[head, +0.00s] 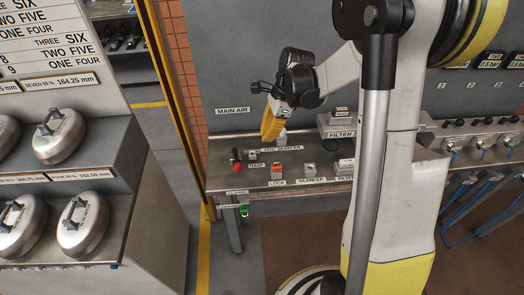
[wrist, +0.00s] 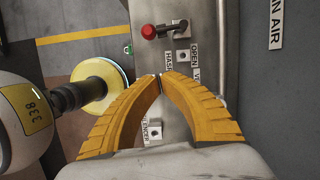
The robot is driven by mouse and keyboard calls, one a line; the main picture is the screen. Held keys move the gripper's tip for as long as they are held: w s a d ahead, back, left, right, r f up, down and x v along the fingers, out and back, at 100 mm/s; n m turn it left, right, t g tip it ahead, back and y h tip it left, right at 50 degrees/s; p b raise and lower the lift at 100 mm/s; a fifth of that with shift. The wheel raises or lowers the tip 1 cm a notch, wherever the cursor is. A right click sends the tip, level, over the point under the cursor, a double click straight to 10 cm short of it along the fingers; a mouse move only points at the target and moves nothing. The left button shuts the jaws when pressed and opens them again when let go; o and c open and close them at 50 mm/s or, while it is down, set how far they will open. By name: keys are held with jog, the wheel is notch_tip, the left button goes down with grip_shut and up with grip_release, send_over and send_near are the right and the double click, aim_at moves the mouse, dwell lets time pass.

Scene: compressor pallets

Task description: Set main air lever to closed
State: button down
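The main air lever has a red knob (head: 237,166) and shows on the left end of the grey shelf, below the MAIN AIR label (head: 233,111). In the wrist view the red knob (wrist: 149,32) is at the top, with a short metal stem running right from it. An OPEN label (wrist: 194,55) is near it. A CLOSED label (head: 237,191) hangs lower at the shelf's front. My gripper (head: 268,138) has orange fingers pointing down, above and right of the lever. In the wrist view its fingertips (wrist: 160,76) meet, with nothing between them, apart from the knob.
An orange lock (head: 277,170) and a silencer fitting (head: 309,170) sit on the shelf right of the lever. A green part (head: 244,210) hangs below the front edge. A stand with metal weights (head: 60,135) is at left. A yellow post (head: 172,90) stands between.

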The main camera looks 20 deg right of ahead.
aim_at(240, 163)
jog(key=b+x, duration=0.3)
jog(key=x, duration=0.6)
jog(key=shift+w+a+f+b, duration=0.2)
jog(key=shift+f+b, duration=0.15)
jog(key=shift+b, duration=0.05)
jog(key=a, duration=0.2)
jog(key=a+f+b, duration=0.1)
jog(key=shift+w, duration=0.3)
jog(key=shift+w+a, duration=0.1)
jog(key=shift+a, duration=0.4)
jog(key=shift+a, duration=0.8)
